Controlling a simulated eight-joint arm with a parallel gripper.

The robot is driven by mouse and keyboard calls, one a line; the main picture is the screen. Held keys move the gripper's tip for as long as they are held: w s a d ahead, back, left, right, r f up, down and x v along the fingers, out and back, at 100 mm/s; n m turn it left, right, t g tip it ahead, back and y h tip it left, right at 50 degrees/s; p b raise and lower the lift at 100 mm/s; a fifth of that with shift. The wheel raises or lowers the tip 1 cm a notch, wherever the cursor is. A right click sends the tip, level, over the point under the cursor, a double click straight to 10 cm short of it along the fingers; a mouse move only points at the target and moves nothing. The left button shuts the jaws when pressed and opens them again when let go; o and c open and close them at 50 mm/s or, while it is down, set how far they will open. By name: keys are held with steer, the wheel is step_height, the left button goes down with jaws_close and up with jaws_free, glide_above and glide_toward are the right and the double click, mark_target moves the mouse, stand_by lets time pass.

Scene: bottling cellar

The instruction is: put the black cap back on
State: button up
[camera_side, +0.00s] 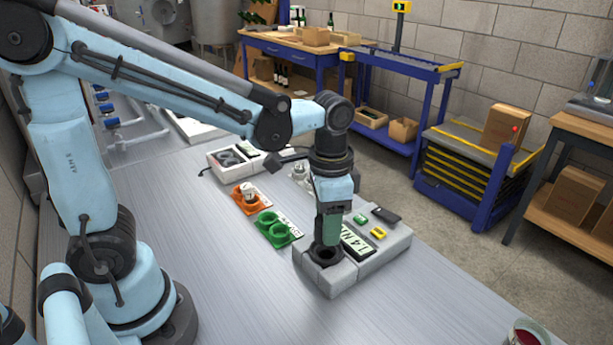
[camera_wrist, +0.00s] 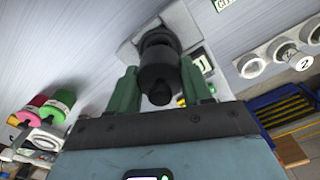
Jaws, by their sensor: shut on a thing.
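My gripper (camera_side: 328,238) points down over the near left end of a grey block-shaped unit (camera_side: 342,276). Its green fingers are shut on a black cap (camera_wrist: 157,72), a dark cylinder between the fingertips in the wrist view. Just beyond the cap, in line with it, is a round black fitting (camera_wrist: 157,38) on the unit. In the side view this black fitting (camera_side: 318,257) shows right under the fingertips, and the cap is hidden by the fingers. I cannot tell whether cap and fitting touch.
The unit carries a label plate (camera_side: 357,243), a yellow button (camera_side: 378,233) and a black slab (camera_side: 387,214). Green holders (camera_side: 279,232), an orange holder (camera_side: 242,203) and a pale tray (camera_side: 217,160) stand behind. A red-filled jar (camera_side: 527,335) is at front right.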

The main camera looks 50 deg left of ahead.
steer(key=shift+f, duration=1.75)
stand_by(1.5)
steer(key=o, duration=1.5)
steer(key=shift+r, duration=0.1)
steer(key=shift+r, duration=2.9)
steer(key=shift+c, duration=0.3)
jaws_close()
